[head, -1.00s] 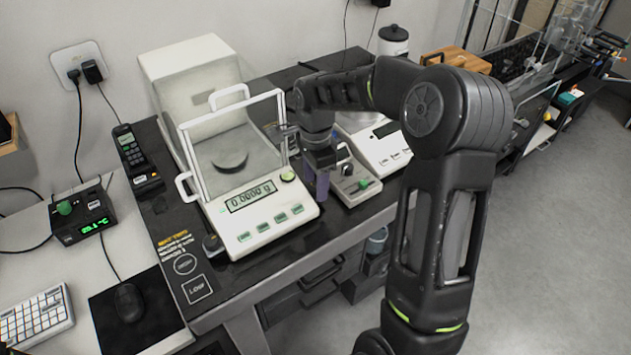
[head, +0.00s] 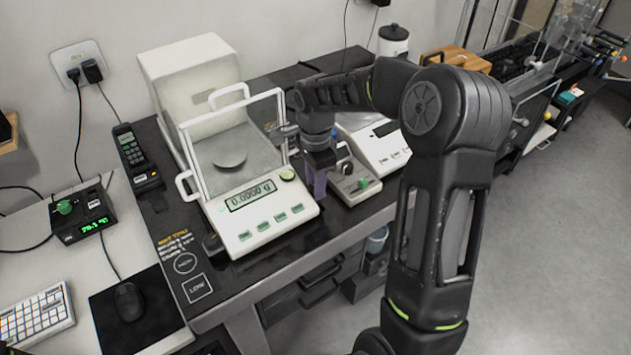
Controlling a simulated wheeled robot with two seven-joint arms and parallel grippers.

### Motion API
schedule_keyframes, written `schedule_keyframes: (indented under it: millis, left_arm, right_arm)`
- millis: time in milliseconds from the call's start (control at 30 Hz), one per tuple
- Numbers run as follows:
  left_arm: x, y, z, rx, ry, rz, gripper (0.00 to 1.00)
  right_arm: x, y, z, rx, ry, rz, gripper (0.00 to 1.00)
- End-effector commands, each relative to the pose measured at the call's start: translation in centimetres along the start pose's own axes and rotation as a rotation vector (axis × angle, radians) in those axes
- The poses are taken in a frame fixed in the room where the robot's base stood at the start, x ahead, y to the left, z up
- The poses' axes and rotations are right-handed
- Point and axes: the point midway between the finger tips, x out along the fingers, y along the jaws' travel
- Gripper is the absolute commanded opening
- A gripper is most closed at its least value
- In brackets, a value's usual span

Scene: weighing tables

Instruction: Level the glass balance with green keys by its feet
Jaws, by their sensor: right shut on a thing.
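The glass balance with green keys (head: 262,219) stands on the dark bench, its display reading 0.0000 g and its round pan in the glass chamber. A small round green level (head: 287,174) sits at the right of its display. A dark foot (head: 212,244) shows at its front left corner. My right gripper (head: 319,190) points down beside the balance's front right corner. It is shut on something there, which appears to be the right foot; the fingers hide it. The bubble is too small to read. My left gripper is not in view.
A white box (head: 190,72) stands behind the balance. The bench's front edge is close.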

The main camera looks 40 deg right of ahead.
Motion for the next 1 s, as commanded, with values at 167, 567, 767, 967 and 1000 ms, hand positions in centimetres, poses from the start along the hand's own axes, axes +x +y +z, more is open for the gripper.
schedule_keyframes:
  millis: [167, 567, 767, 967, 1000]
  left_arm:
    - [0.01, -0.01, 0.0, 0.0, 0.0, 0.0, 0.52]
    - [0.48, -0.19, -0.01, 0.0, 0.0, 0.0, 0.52]
    - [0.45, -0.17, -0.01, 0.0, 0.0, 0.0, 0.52]
    - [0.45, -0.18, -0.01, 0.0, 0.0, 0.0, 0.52]
    - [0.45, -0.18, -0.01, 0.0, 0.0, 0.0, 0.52]
  right_arm:
    - [-0.03, -0.03, 0.0, -0.003, 0.0, -0.001, 0.0]
    - [-0.05, -0.05, 0.03, -0.24, 0.0, -0.002, 0.0]
    - [-0.07, -0.05, 0.02, -0.24, 0.0, -0.002, 0.0]
    - [-0.06, -0.04, 0.01, -0.239, 0.0, -0.001, 0.44]
    - [-0.05, -0.03, 0.01, -0.239, 0.0, -0.001, 0.47]
